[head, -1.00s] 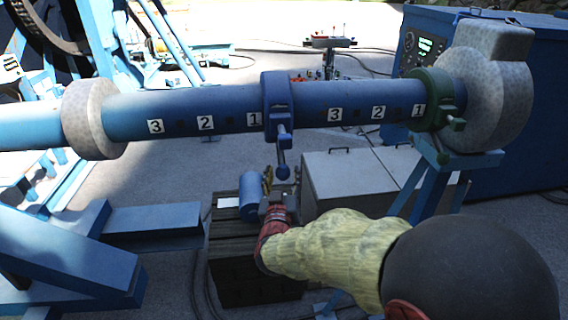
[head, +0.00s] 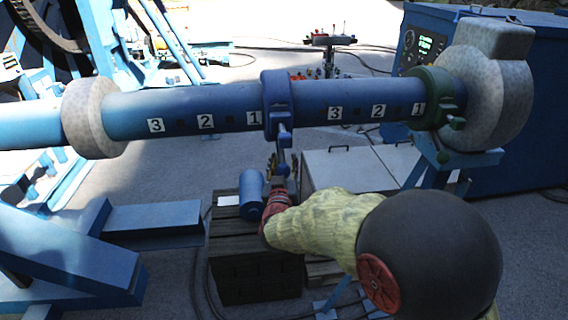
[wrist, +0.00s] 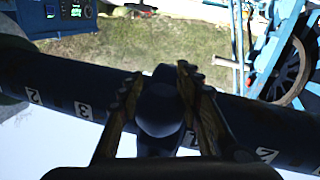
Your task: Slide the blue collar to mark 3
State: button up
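The blue collar (head: 274,105) sits around the blue horizontal bar, just right of the left-hand label 1 (head: 254,118). Its handle hangs toward me and ends in a round knob (wrist: 160,110). The left-hand label 3 (head: 156,126) is on the bar further left, near the pale flange. My gripper (head: 280,172) is below the bar at the handle's lower end. In the wrist view, my gripper's (wrist: 158,92) two fingers stand apart on either side of the knob. They look open; whether they touch it is hard to tell.
A green collar (head: 438,98) is at the bar's right end by a grey flange. A second run of labels, 3, 2, 1, lies right of the blue collar. A pale flange (head: 90,117) bounds the bar on the left. A blue cylinder (head: 251,195) lies below the bar.

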grip_shut()
dwell(0.6)
